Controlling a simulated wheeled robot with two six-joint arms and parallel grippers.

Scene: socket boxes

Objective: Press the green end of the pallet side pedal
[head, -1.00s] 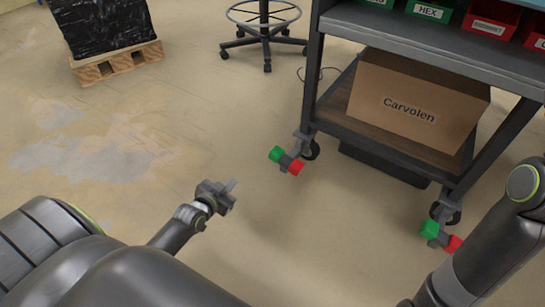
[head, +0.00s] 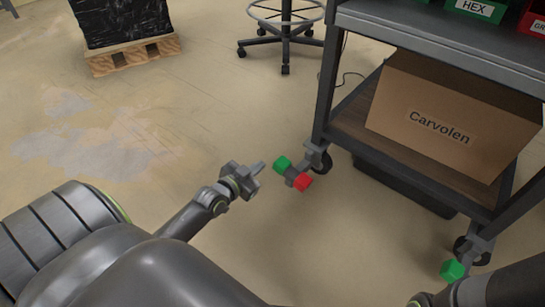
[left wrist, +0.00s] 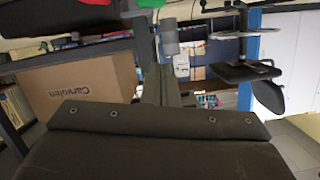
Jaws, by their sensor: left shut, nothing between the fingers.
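The pedal on the pallet side is on the cart's left caster in the head view. Its green end (head: 283,163) points toward the upper left and its red end (head: 303,182) toward the lower right. My left gripper (head: 260,167) is shut and empty, just left of the green end; a small gap shows between them in the picture. Whether it is above the pedal or level with it, I cannot tell. A second pedal's green end (head: 452,271) shows at the right caster; its red end is hidden by my right arm. My right gripper is out of view.
The cart (head: 322,90) carries a Carvolen box (head: 440,125) on its lower shelf; the box also shows in the left wrist view (left wrist: 80,88). A pallet (head: 135,55) with a black-wrapped load stands at the back left. A stool (head: 285,45) stands behind. The floor left of the pedal is clear.

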